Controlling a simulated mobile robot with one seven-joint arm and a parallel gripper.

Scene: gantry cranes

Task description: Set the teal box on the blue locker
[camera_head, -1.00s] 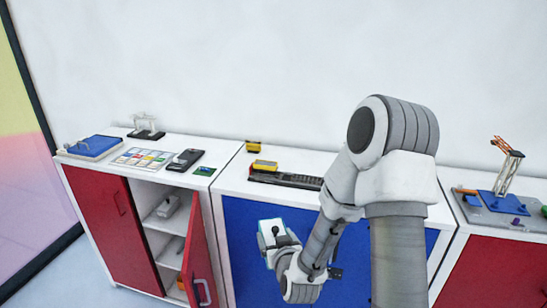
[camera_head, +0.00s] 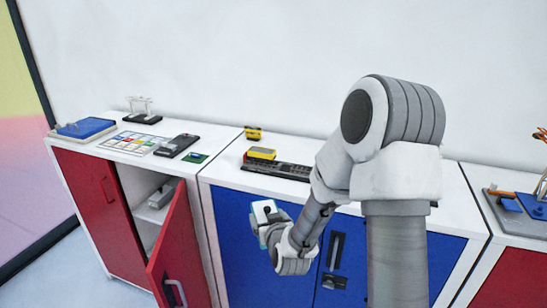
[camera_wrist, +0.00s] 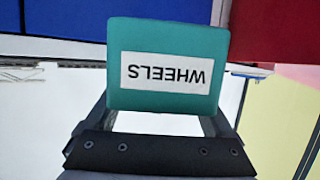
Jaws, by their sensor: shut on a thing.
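The teal box (camera_wrist: 167,98) fills the middle of the wrist view, with a white label reading WHEELS that appears upside down. My gripper (camera_wrist: 165,120) is shut on it, one finger at each side. In the head view my gripper (camera_head: 268,228) is in front of the blue locker's doors, below the level of its top. Only a pale and teal edge of the box shows there. The blue locker (camera_head: 225,178) has a white top and two blue doors, and my arm hides part of its right side.
On the blue locker's top lie a black rail (camera_head: 285,169), a yellow block (camera_head: 261,153) and another yellow block (camera_head: 253,133). The red locker (camera_head: 92,195) at left has an open door (camera_head: 177,250) near my gripper. The blue locker's front left top is clear.

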